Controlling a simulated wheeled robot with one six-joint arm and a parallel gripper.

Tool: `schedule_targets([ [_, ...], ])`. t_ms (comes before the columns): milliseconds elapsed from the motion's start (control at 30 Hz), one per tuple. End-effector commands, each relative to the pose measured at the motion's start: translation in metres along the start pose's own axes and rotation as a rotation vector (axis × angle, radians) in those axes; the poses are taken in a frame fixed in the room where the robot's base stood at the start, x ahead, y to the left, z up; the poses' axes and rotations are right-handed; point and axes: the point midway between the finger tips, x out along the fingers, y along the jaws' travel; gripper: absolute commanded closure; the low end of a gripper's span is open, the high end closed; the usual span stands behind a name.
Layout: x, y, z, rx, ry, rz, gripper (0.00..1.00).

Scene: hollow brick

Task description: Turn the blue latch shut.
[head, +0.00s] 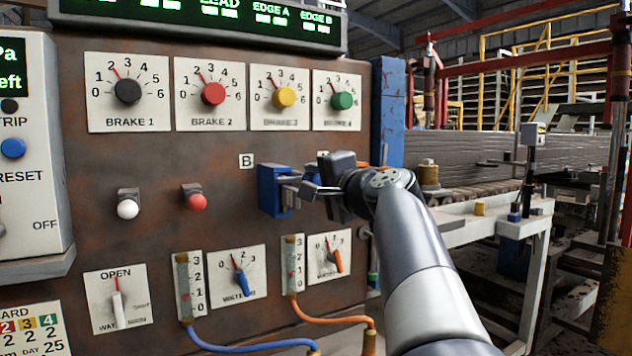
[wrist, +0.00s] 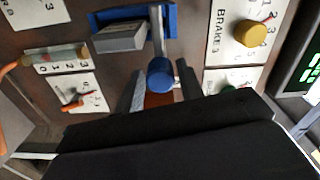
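The blue latch (head: 270,190) is on the rusty brown panel, right of the red push button and near a "B" label. In the wrist view its blue housing (wrist: 166,20) is at the top, with a grey block (wrist: 118,37) and a grey bar ending in a round blue knob (wrist: 160,74). My gripper (head: 303,187) is in front of the latch, fingers apart. In the wrist view the fingers (wrist: 160,84) stand on either side of the knob, with gaps showing. The knob is hard to make out in the head view.
Brake dials (head: 213,94) line the panel above. Two valve plates (head: 237,272) and gauge tubes (head: 189,285) are below, with blue and orange hoses (head: 240,347). A white push button (head: 127,209) and a red one (head: 197,201) are left. A conveyor (head: 480,190) lies right.

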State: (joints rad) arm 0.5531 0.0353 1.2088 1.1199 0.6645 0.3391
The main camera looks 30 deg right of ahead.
Motion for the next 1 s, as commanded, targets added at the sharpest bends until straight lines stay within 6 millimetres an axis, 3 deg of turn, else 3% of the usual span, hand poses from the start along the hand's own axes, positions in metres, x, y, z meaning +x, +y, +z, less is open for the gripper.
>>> schedule_targets([
  [500, -0.089, 0.0, -0.001, -0.001, 0.005, 0.0, 0.64],
  [700, -0.102, 0.0, 0.0, -0.001, 0.001, 0.001, 0.64],
  [1000, -0.104, 0.0, 0.0, -0.001, 0.0, 0.0, 0.64],
])
